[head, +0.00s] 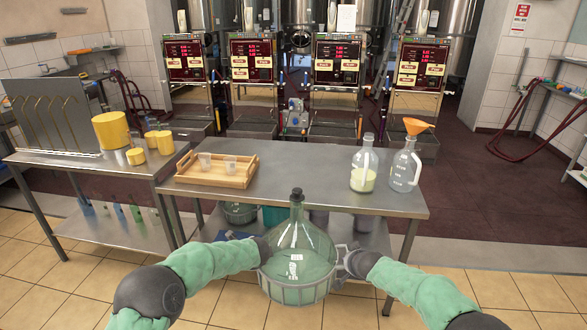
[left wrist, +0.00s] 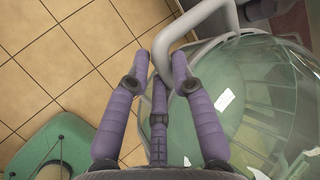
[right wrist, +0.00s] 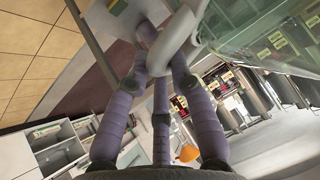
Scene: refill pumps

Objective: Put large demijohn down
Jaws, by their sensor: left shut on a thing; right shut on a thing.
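The large demijohn (head: 297,250) is a green glass bottle with a dark stopper, seated in a grey basket with side handles. It is upright in front of the steel table (head: 290,180), held between my two arms. My left gripper (head: 265,248) is shut on the basket's left handle, and the handle (left wrist: 172,45) runs between its fingers in the left wrist view. My right gripper (head: 345,262) is shut on the right handle, which shows in the right wrist view (right wrist: 172,42). The demijohn's base shows against the tiled floor; I cannot tell if it touches.
On the table stand a wooden tray (head: 218,180) with two cups, a jug of pale liquid (head: 364,172) and a jug with an orange funnel (head: 404,170). The table's middle is bare. A side table (head: 75,168) with yellow containers is at left. Filling machines stand behind.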

